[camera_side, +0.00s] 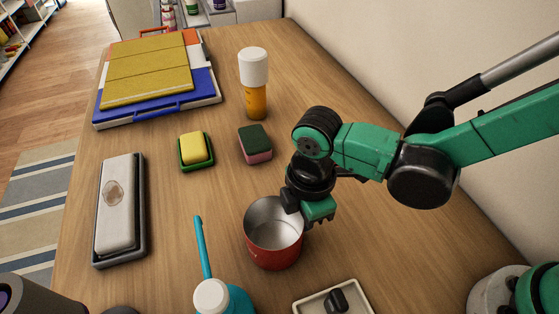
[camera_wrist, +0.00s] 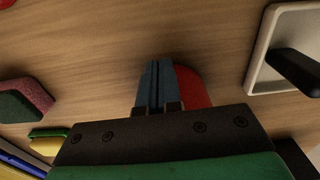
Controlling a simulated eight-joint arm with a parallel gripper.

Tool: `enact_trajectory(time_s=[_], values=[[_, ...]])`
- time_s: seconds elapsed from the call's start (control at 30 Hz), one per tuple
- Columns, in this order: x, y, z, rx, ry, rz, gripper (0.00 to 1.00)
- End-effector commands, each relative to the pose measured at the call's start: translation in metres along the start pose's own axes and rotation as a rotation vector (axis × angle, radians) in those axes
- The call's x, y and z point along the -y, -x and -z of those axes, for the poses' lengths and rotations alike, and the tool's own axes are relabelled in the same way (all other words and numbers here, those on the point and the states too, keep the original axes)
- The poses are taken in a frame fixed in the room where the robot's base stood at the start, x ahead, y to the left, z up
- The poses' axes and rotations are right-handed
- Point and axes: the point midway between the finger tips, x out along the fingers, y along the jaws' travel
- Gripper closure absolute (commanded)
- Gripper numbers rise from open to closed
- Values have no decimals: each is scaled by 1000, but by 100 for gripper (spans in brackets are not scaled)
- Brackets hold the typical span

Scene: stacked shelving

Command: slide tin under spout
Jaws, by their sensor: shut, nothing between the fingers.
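The red tin (camera_side: 273,240), open at the top with a bare metal inside, stands upright on the wooden table. My gripper (camera_side: 295,205) is at the tin's right rim, close against it in the side view; whether it touches cannot be told. In the wrist view my gripper's fingers (camera_wrist: 156,85) are together and empty, and a red part of the tin (camera_wrist: 193,88) shows just right of them, partly hidden. A teal object (camera_side: 240,300) with a white cap and a long thin blue tube (camera_side: 203,247) is left of the tin. I cannot tell whether that tube is the spout.
A pale tray (camera_side: 302,305) with a dark piece lies in front of the tin; it also shows in the wrist view (camera_wrist: 256,60).

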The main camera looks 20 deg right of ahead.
Motion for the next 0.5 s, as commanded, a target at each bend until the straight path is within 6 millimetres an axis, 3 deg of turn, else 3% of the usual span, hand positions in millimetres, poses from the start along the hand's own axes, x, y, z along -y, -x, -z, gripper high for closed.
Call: enact_trajectory(time_s=[0.1,0.23,0.37,0.5], values=[[0,0,37,0,6,0,100],[0,0,67,0,3,0,100],[0,0,82,0,1,0,100],[0,0,86,0,-1,0,100]])
